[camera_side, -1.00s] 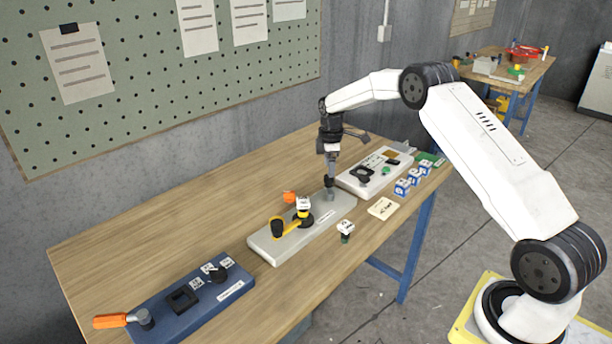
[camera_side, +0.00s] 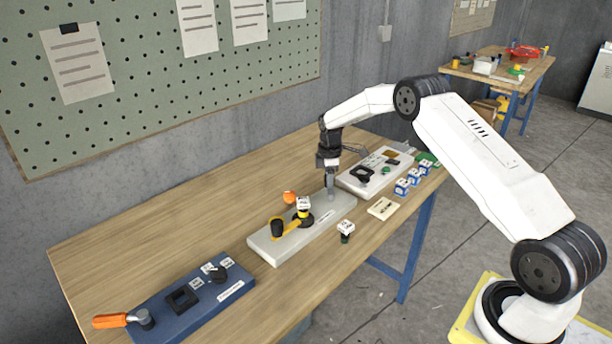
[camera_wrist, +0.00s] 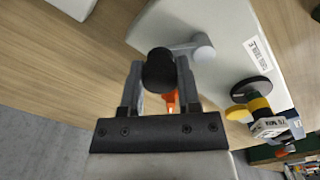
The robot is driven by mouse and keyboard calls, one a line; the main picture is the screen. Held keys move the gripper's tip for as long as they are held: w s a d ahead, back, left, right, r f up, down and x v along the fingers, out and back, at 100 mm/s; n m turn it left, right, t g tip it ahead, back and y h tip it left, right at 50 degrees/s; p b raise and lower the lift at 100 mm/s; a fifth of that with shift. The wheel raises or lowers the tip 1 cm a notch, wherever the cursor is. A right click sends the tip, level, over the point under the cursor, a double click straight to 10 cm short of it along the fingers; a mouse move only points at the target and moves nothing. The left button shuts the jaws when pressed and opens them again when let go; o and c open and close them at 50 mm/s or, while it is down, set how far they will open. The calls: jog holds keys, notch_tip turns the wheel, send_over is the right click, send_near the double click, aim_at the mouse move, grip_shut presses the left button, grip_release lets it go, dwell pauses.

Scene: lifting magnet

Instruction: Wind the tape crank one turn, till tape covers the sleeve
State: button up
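The grey tape board (camera_side: 318,224) lies mid-table in the side view. My gripper (camera_side: 330,192) points down at its right end. In the wrist view a round black knob (camera_wrist: 160,70) sits between the fingers of my gripper (camera_wrist: 160,78). The fingers flank it closely; I cannot tell whether they press on it. A grey crank arm (camera_wrist: 202,48) lies beside the knob. I cannot clearly identify the tape or the sleeve.
A white board (camera_side: 365,188) and several blue-white blocks (camera_side: 402,187) are to the right. A small tagged piece (camera_side: 346,230) stands in front. An orange part (camera_side: 290,197) shows behind the grey board.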

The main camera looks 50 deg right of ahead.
grip_shut()
jog(key=shift+s+d+m, duration=0.2)
jog(key=shift+m, duration=0.4)
jog(key=shift+s+d+m, duration=0.15)
jog(key=shift+m, duration=0.45)
jog(key=m, duration=0.2)
jog(key=s+m, duration=0.1)
jog(key=shift+d, duration=0.25)
jog(key=m, duration=0.2)
jog(key=s+m, duration=0.1)
jog(key=m, duration=0.1)
jog(key=s+m, duration=0.1)
jog(key=shift+d+m, duration=0.15)
jog(key=shift+m, duration=0.25)
jog(key=m, duration=0.2)
jog(key=s+m, duration=0.1)
jog(key=m, duration=0.2)
jog(key=shift+s+a+m, duration=0.3)
jog(key=shift+s+a, duration=0.05)
jog(key=shift+s, duration=0.05)
jog(key=m, duration=0.2)
jog(key=s+a+m, duration=0.1)
jog(key=m, duration=0.2)
jog(key=shift+s+a, duration=0.15)
jog(key=shift+a, duration=0.05)
jog(key=o, duration=1)
grip_release()
